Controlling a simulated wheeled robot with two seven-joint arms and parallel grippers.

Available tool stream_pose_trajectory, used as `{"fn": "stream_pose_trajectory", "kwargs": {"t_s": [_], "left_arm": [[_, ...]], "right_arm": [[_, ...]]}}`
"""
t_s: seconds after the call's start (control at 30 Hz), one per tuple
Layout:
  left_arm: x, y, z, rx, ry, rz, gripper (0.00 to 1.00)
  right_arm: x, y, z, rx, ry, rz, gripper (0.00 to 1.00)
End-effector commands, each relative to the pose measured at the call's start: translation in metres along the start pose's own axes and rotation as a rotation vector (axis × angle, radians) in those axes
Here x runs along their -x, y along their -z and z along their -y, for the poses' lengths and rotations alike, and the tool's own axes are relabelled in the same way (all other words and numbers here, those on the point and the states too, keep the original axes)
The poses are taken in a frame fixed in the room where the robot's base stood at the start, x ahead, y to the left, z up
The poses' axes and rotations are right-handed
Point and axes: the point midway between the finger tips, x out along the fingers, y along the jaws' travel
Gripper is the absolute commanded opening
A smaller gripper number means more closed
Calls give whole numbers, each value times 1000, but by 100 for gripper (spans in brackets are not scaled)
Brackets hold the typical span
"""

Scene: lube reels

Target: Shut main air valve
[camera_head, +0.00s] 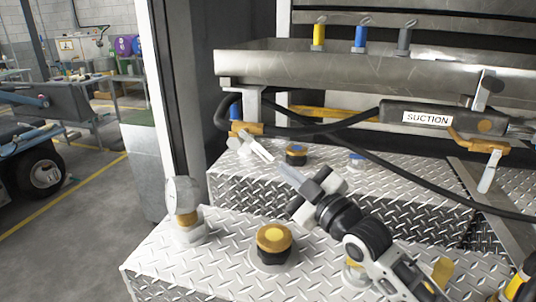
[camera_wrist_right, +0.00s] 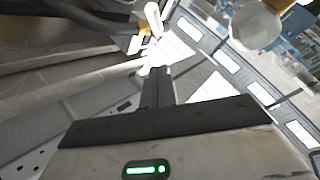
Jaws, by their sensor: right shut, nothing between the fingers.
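A brass valve (camera_head: 246,129) with a pale lever handle (camera_head: 258,149) sits at the left end of the black hose, above the tread-plate tank; no label shows which valve is the main air valve. The handle slants down to the right. My right gripper (camera_head: 288,173) is shut and empty, its tip just below and right of the handle. A small gap seems to separate them, though contact is hard to judge. In the right wrist view, the shut fingers (camera_wrist_right: 158,85) point toward the pale handle (camera_wrist_right: 153,18) and a bit of brass (camera_wrist_right: 135,45). My left gripper is out of view.
A round gauge (camera_head: 182,193) stands at the left front, beside a yellow-topped cap (camera_head: 274,238). A SUCTION-labelled part (camera_head: 428,118) with another brass valve (camera_head: 478,144) is at right. A black hose (camera_head: 385,178) crosses behind my right arm. A dark post (camera_head: 182,95) borders the left.

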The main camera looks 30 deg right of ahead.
Motion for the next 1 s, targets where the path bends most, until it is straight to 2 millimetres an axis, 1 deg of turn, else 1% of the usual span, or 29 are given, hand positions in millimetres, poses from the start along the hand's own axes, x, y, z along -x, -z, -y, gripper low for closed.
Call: {"fn": "stream_pose_trajectory", "kwargs": {"t_s": [0.03,0.1,0.27,0.3,0.4,0.6,1.0], "left_arm": [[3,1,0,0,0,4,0],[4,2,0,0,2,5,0],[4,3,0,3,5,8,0],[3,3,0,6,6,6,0],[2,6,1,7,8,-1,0],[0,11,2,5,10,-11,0],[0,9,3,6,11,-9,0]], "right_arm": [[-12,3,-3,-2,-3,-3,0],[-28,3,-2,-3,-2,-2,0],[-59,2,-2,-1,-1,-1,0],[-62,-7,0,2,3,3,0],[-72,-18,0,2,2,2,0],[-81,-28,0,0,2,1,0],[-82,-28,2,-2,2,-2,0]]}}
